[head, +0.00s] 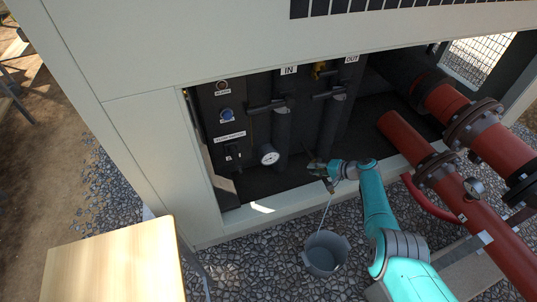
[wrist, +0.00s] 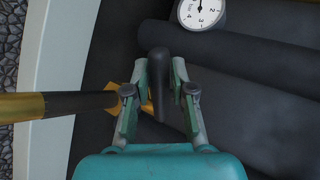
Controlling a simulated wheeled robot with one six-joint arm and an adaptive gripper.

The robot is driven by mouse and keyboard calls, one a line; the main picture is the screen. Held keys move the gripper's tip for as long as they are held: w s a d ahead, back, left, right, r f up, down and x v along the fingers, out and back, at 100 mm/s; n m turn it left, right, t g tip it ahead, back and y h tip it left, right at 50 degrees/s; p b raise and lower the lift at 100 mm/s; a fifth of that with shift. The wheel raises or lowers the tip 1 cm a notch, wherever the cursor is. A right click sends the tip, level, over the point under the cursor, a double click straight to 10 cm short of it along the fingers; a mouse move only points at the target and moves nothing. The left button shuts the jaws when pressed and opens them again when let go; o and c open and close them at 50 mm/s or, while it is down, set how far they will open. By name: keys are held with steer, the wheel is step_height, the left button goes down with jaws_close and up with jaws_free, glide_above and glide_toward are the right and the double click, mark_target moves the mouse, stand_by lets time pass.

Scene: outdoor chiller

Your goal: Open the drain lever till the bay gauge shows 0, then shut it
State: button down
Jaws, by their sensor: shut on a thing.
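My gripper (head: 322,170) reaches into the open bay of the chiller at its lower edge. In the wrist view my gripper (wrist: 159,78) has its fingers on either side of the black drain lever (wrist: 158,72) and is shut on it. A brass valve body (wrist: 117,100) shows beside and behind the left finger. The bay gauge (head: 269,155) is a round white dial left of my gripper. It also shows at the top of the wrist view (wrist: 200,12), partly cut off, with numbers 2, 3 and 4 visible. I cannot read its needle surely.
A grey bucket (head: 326,253) stands on the gravel below the bay, with a thin stream or line reaching down to it. Red pipes (head: 455,185) run along the right. A wooden table (head: 115,265) is at lower left. IN and OUT pipes stand behind.

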steer(key=shift+w+r, duration=0.2)
steer(key=shift+r, duration=0.05)
stand_by(0.4)
steer(key=shift+w+a+m+t+h, duration=0.15)
steer(key=shift+a+m+t+h, duration=0.4)
steer(key=shift+m+t, duration=0.3)
steer(key=m+t+h, duration=0.1)
steer(key=m, duration=0.1)
steer(key=w+a+m+t+h, duration=0.1)
steer(key=m+h, duration=0.1)
steer(key=w+m+t+h, duration=0.1)
steer(key=m+h, duration=0.1)
steer(key=shift+w+a+r, duration=0.15)
steer(key=shift+w+a, duration=0.05)
steer(key=c, duration=1)
jaws_free()
steer(key=shift+o, duration=0.8)
steer(key=shift+s+f, duration=0.1)
steer(key=shift+f, duration=0.1)
steer(key=o, duration=0.4)
steer(key=shift+f, duration=0.1)
